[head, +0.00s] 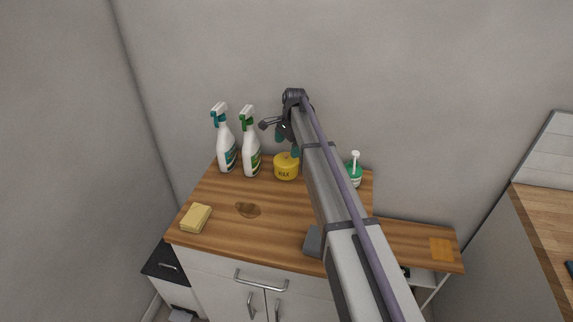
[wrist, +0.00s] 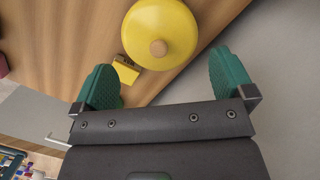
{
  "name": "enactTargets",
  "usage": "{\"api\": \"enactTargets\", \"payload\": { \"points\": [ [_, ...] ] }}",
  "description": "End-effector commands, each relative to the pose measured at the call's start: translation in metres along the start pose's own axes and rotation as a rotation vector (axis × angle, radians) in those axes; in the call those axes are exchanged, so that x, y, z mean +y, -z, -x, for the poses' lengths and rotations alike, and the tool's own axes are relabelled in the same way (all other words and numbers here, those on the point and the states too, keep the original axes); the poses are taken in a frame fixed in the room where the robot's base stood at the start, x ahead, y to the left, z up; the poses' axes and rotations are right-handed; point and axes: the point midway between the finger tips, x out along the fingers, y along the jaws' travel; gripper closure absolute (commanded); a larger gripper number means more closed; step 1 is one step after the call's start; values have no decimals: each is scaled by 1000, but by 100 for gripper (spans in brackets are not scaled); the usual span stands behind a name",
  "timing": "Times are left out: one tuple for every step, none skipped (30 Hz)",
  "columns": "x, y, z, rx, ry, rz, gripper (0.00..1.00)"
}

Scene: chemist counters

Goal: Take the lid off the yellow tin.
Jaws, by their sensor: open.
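The yellow tin (head: 286,171), marked WAX, stands upright at the back of the wooden counter, just left of my arm. In the wrist view its round yellow lid (wrist: 172,22) with a small wooden knob (wrist: 158,47) is seen from above and is on the tin. My gripper (head: 287,142) is above the tin. In the wrist view my gripper (wrist: 165,78) has its two teal fingers wide apart with nothing between them. The tin lies just beyond the fingertips, cut off by the top edge of that view.
Two spray bottles (head: 226,150) (head: 251,158) stand left of the tin. A green pump bottle (head: 355,172) stands right of my arm. A yellow sponge (head: 195,218) lies front left, near a brown stain (head: 248,210). A dark grey block (head: 313,242) is at the front edge.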

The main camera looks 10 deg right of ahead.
Motion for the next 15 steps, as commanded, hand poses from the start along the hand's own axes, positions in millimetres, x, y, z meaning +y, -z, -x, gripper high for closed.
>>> {"api": "enactTargets", "payload": {
  "points": [
    [1,1,-18,0,0,1,0],
    [2,1,-25,0,0,1,0],
    [2,1,-34,0,0,1,0],
    [2,1,-39,0,0,1,0],
    [2,1,-43,0,0,1,0],
    [2,0,-47,0,0,1,0],
    [2,0,-47,0,0,1,0],
    [2,0,-47,0,0,1,0],
    [2,0,-45,0,0,1,0],
    [2,-1,-44,0,0,1,0],
    [2,-1,-43,0,0,1,0],
    [2,-1,-42,0,0,1,0],
    [2,-1,-42,0,0,1,0],
    [2,-1,-42,0,0,1,3],
    [2,-1,-42,0,0,1,7]
  ]
}}
